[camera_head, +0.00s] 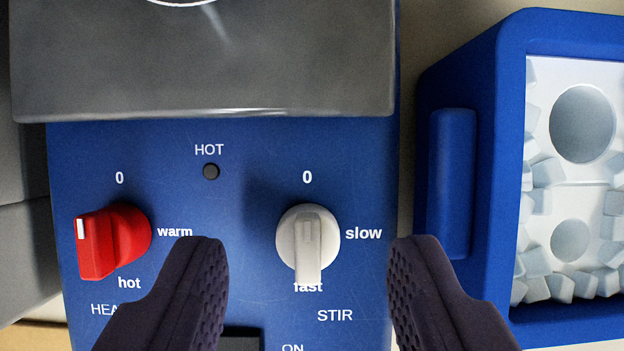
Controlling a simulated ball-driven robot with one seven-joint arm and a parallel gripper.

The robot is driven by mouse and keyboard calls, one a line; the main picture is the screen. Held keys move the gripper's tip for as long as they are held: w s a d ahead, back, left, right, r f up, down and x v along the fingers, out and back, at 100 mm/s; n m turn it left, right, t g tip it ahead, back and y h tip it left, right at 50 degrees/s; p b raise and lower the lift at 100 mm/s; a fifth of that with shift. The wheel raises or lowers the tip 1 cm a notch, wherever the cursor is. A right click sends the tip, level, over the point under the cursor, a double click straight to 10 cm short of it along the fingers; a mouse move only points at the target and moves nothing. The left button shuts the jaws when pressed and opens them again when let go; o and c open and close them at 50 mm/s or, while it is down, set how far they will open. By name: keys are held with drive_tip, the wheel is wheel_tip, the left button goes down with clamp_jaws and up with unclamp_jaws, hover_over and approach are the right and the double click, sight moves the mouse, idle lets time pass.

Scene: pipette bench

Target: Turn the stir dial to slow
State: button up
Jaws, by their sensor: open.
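The white stir dial (308,238) sits on the right of the blue control panel (225,260). Its raised grip points down, at the "fast" label. "0" is printed above the dial and "slow" to its right. My gripper (308,265) is open, one dark finger on each side of the dial. There is a gap between each finger and the dial, and no contact shows.
A red heat dial (110,240) is at the left of the panel. The grey hot plate (205,65) lies above the panel. A blue box (480,90) with ice-like cubes and round holes stands close on the right. A small dark indicator (211,172) sits between the dials.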

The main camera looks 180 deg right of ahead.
sight(308, 243)
drive_tip(key=shift+x, duration=1.25)
clamp_jaws()
drive_tip(key=shift+r, duration=0.1)
drive_tip(key=shift+m+p, duration=0.3)
drive_tip(key=shift+p, duration=0.15)
drive_tip(key=m+p, duration=0.1)
drive_tip(key=p, duration=0.1)
drive_tip(key=m+h+p, duration=0.1)
drive_tip(key=p, duration=0.1)
drive_tip(key=shift+r+m, duration=0.2)
drive_tip(key=shift+m, duration=0.2)
drive_tip(key=m+h+p, duration=0.2)
drive_tip(key=m+p, duration=0.2)
drive_tip(key=shift+f+g, duration=0.1)
drive_tip(key=shift+g, duration=0.3)
drive_tip(key=m, duration=0.2)
drive_tip(key=m+g+h, duration=0.1)
drive_tip(key=m, duration=0.2)
drive_tip(key=shift+f, duration=0.25)
drive_tip(key=m+g+b, duration=0.2)
drive_tip(key=m+b, duration=0.1)
drive_tip(key=m, duration=0.2)
drive_tip(key=shift+r, duration=0.1)
drive_tip(key=shift+m+g, duration=0.3)
